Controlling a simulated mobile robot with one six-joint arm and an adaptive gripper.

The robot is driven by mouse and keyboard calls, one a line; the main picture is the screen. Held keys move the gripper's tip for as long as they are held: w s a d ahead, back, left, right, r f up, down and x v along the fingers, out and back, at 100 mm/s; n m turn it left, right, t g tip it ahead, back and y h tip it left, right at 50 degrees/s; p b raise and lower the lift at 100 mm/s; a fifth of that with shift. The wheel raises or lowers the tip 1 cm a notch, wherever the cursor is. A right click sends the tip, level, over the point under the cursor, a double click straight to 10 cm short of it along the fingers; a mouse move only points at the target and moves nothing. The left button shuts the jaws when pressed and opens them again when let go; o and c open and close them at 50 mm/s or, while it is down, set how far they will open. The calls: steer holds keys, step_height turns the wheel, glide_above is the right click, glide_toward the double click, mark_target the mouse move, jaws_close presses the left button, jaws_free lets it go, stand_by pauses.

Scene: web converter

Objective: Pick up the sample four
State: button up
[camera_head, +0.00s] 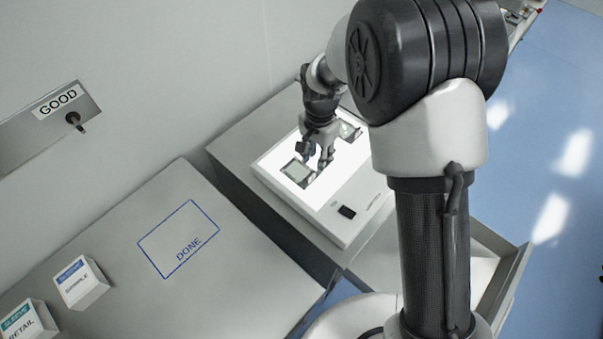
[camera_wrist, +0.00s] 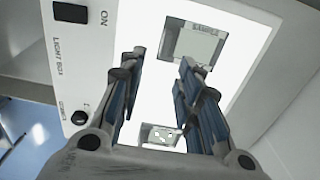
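A small square sample with a dark frame (camera_head: 297,172) lies on the lit top of the light box (camera_head: 340,222), just left of my gripper (camera_head: 317,162). Another framed sample (camera_head: 348,130) lies behind my gripper to the right. In the wrist view a smaller pale piece with dark spots (camera_wrist: 162,136) shows between the finger bases. I cannot tell which is sample four. My gripper (camera_wrist: 164,62) is open and empty, pointing down over the box.
The light box has a black switch (camera_head: 347,211) and a knob (camera_wrist: 79,117). A wall stands behind.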

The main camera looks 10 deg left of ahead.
mark_target(314, 171)
steer(key=shift+a+f+b, duration=0.15)
steer(key=shift+f+b, duration=0.1)
steer(key=shift+f, duration=1.5)
steer(key=shift+a+f+b, duration=0.15)
steer(key=shift+f+b, duration=0.1)
steer(key=shift+f, duration=1.45)
steer(key=shift+c, duration=0.3)
jaws_close()
